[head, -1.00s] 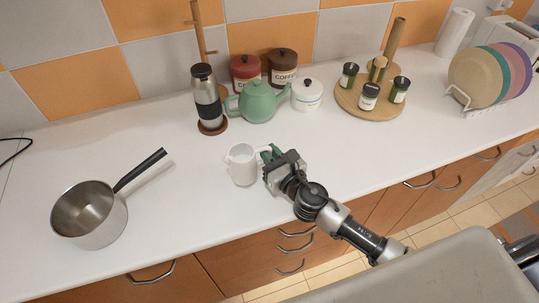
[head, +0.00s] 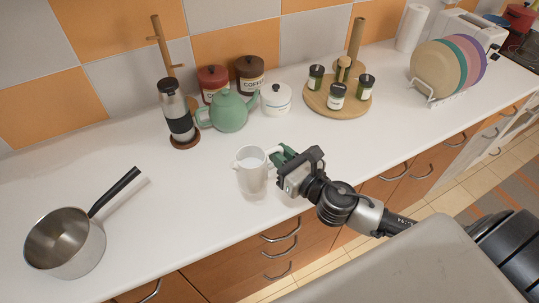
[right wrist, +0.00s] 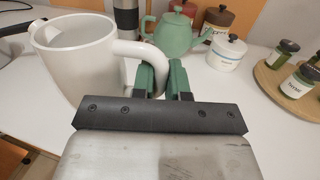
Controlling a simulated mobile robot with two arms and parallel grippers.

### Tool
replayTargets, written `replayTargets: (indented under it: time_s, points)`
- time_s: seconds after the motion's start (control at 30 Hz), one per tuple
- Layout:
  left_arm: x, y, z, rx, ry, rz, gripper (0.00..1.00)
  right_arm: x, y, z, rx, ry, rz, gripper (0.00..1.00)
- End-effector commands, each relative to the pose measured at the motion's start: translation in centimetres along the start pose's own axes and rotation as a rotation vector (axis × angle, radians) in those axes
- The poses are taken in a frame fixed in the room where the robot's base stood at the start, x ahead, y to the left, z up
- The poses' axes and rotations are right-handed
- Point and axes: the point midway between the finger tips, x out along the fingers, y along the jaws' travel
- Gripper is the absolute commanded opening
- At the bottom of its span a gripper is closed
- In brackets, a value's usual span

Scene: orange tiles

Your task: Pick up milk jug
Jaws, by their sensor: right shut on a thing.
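The white milk jug (head: 251,172) is upright over the front part of the white counter. I cannot tell whether its base touches the counter. My right gripper (head: 282,156) is to the right of the jug, shut on its handle. In the right wrist view, the jug (right wrist: 80,65) is at the left, and its handle curves down to the green fingers (right wrist: 165,80). The fingers hide the lower end of the handle. My left gripper is not in view.
A green teapot (head: 229,112), a white lidded pot (head: 276,99) and a glass press (head: 178,115) stand behind the jug. A round wooden board (head: 325,103) with jars is behind to the right. A saucepan (head: 68,243) stands at the left. Counter between saucepan and jug is clear.

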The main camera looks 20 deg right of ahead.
Motion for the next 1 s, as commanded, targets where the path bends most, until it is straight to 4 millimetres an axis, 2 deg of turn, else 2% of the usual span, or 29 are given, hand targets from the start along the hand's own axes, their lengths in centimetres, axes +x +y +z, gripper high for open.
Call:
replayTargets:
  time_s: [0.4, 1.0]
  points:
    - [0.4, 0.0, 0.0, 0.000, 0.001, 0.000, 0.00, -1.8, -0.9, 1.2, 0.001, -0.001, 0.000, 0.00]
    - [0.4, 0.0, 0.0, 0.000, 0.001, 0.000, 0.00, -2.0, -1.1, 1.5, 0.001, -0.002, 0.000, 0.00]
